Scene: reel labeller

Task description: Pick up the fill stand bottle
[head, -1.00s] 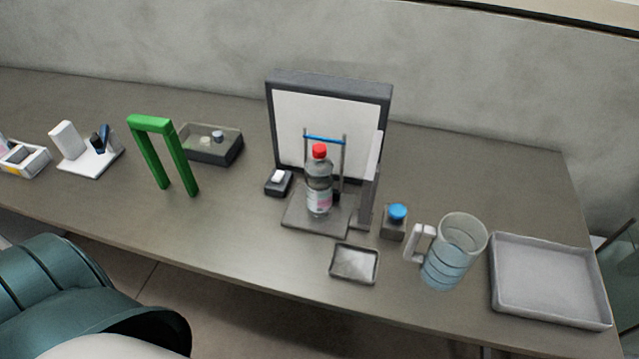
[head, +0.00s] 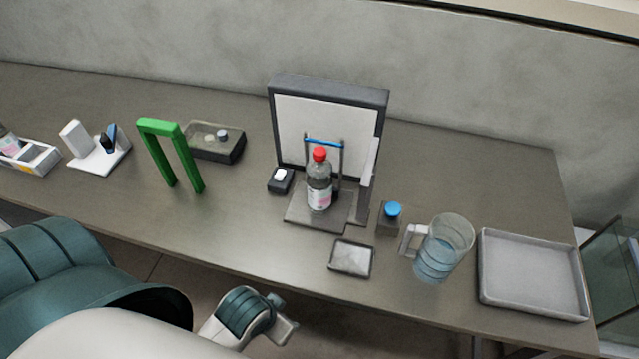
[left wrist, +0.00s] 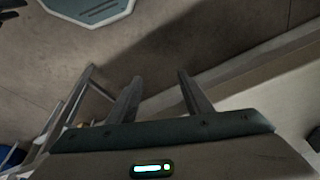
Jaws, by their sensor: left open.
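That view shows floor beyond the fingers, not the bottle. In the head view, part of my left arm is below the table's front edge, well short of the bottle. My right gripper is not in view.
A white-faced panel (head: 327,128) stands behind the bottle. A small tray (head: 351,273), a blue-topped block (head: 390,226), a jug (head: 444,262) and a large tray (head: 535,306) are to the right. A green arch (head: 158,128) is left.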

